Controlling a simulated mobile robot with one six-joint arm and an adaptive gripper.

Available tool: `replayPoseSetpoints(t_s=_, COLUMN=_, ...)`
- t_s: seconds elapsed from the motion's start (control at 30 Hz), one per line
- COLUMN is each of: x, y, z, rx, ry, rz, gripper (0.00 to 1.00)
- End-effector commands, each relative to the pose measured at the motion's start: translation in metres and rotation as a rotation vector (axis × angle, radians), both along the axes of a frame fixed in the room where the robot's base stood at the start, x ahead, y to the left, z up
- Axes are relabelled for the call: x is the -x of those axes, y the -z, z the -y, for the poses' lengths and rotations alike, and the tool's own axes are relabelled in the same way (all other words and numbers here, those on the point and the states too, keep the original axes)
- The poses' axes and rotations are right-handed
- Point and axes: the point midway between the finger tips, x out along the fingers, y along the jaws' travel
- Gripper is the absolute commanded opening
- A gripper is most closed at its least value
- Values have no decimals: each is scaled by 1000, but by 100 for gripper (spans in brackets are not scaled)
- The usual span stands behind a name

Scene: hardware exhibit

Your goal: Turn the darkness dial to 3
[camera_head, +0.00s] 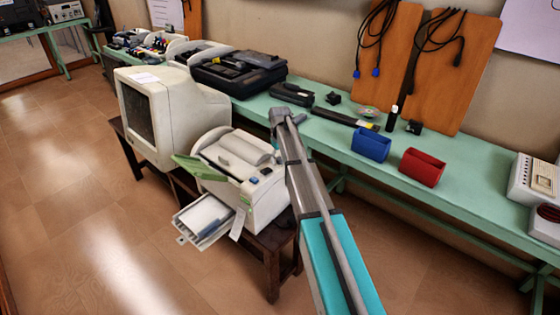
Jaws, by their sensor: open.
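A white printer-like machine (262,201) with green flaps and an open front tray stands on a dark wooden stand at the centre. On its top right are a small dark round part (266,171) and a small blue part (252,180). I cannot tell whether either is the darkness dial, and no numbers can be read. My arm rises from the bottom edge, just right of the machine, and partly covers its right side. I cannot make out my gripper in this view.
An old beige monitor (172,112) stands left of the machine. Behind runs a long green bench (470,205) with a blue box (370,146), a red box (421,169), black cases and tools. Cables hang on wooden boards. The floor (80,215) at the left is clear.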

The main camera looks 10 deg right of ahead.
Motion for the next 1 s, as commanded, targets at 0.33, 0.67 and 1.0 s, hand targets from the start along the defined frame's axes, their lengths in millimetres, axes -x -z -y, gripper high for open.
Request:
replayPoseSetpoints(t_s=0.33, x=0, y=1, z=0, rx=0, ry=0, rz=0, gripper=74)
replayPoseSetpoints(t_s=0.67, x=0, y=1, z=0, rx=0, ry=0, rz=0, gripper=13)
replayPoseSetpoints(t_s=1.0, x=0, y=1, z=0, rx=0, ry=11, rz=0, gripper=0)
